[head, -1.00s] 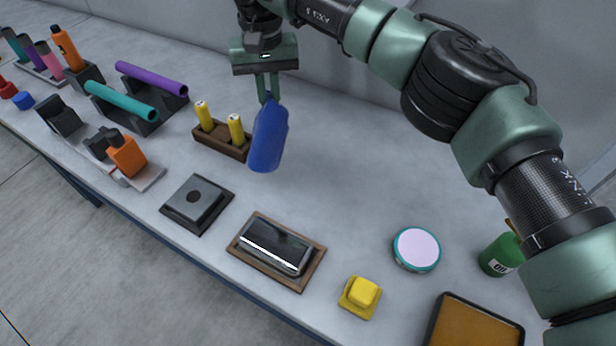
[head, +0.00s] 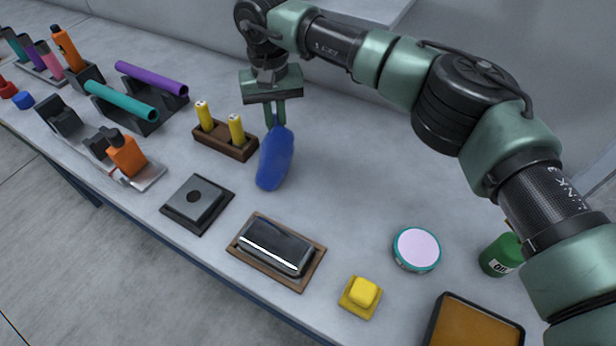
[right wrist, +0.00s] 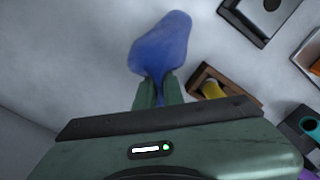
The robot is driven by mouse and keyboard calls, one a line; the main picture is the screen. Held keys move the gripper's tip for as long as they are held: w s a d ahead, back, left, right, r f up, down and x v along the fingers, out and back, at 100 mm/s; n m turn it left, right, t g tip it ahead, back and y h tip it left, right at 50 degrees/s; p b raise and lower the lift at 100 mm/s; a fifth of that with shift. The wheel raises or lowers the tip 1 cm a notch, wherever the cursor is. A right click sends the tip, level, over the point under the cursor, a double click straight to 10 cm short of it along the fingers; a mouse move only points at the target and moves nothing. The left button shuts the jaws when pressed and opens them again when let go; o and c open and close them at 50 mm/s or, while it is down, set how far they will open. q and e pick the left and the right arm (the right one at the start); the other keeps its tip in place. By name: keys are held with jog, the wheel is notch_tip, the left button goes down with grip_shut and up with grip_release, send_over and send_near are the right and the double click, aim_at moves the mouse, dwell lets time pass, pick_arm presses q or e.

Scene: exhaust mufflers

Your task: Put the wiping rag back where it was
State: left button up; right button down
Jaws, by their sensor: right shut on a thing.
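The wiping rag is a blue cloth (head: 275,160) hanging from my right gripper (head: 275,116) in the head view. The gripper is shut on its upper end. The rag hangs just right of the brown wooden holder (head: 224,145) with two yellow cylinders. In the right wrist view the rag (right wrist: 162,45) extends out beyond the fingers (right wrist: 158,90), over bare table top. Whether its lower end touches the table, I cannot tell. My left gripper is in neither view.
A dark square block (head: 196,203), a silver-black muffler on a wooden tray (head: 262,272), a yellow block (head: 361,296) and a round tin (head: 417,249) stand nearer the front. A teal tube (head: 120,101) and a purple tube (head: 150,78) lie on racks at left. The table's middle right is clear.

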jog(key=s+d+f, duration=0.2)
jog(key=d, duration=0.2)
jog(key=s+d+f, duration=0.3)
jog(key=d, duration=0.1)
jog(key=s+d+f, duration=0.3)
jog(key=d, duration=0.1)
jog(key=shift+d+f, duration=0.25)
jog(key=shift+d, duration=0.15)
jog(key=shift+w, duration=0.1)
jog(key=c, duration=1.2)
grip_release()
jog(key=shift+r, duration=0.15)
